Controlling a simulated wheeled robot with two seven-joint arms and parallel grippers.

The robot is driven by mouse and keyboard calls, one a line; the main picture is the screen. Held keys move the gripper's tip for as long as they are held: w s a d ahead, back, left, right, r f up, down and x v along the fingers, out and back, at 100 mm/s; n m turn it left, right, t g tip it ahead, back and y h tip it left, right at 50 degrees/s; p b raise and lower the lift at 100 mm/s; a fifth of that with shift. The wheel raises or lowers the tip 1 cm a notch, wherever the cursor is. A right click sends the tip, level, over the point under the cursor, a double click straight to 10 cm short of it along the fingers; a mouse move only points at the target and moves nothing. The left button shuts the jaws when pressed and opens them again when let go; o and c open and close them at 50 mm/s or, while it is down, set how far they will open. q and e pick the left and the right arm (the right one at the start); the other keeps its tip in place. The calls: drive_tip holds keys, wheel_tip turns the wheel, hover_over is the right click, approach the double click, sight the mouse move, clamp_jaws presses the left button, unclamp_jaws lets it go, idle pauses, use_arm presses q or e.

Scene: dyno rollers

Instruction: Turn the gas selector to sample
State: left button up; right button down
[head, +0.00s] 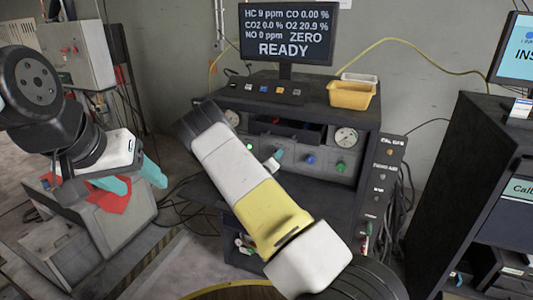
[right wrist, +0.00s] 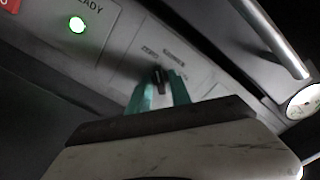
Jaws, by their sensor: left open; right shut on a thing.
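The gas selector (right wrist: 158,78) is a small dark knob on the grey front panel of the analyzer bench (head: 312,162). Small print above it appears to read ZERO, with a second blurred label beside it. My right gripper (right wrist: 161,90) is shut on the knob, one teal finger on each side. In the head view its fingertips (head: 273,161) are at the panel and the knob is mostly hidden. The monitor (head: 287,35) shows ZERO and READY. My left gripper (head: 140,180) is open and empty at the left, away from the bench.
A green lamp (right wrist: 77,25) is lit beside READY on the panel. Green and blue knobs and a round gauge (head: 346,137) lie to the right of the selector. A yellow bin (head: 350,94) stands on top. A dark cabinet (head: 465,185) stands at the right.

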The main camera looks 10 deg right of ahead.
drive_tip(key=m, duration=0.9)
drive_tip(key=shift+m, duration=0.3)
idle(0.3)
drive_tip(key=c, duration=1.5)
unclamp_jaws()
drive_tip(key=shift+s, duration=0.1)
drive_tip(key=v, duration=0.7)
drive_tip(key=shift+s+a, duration=0.25)
drive_tip(key=shift+d, duration=0.1)
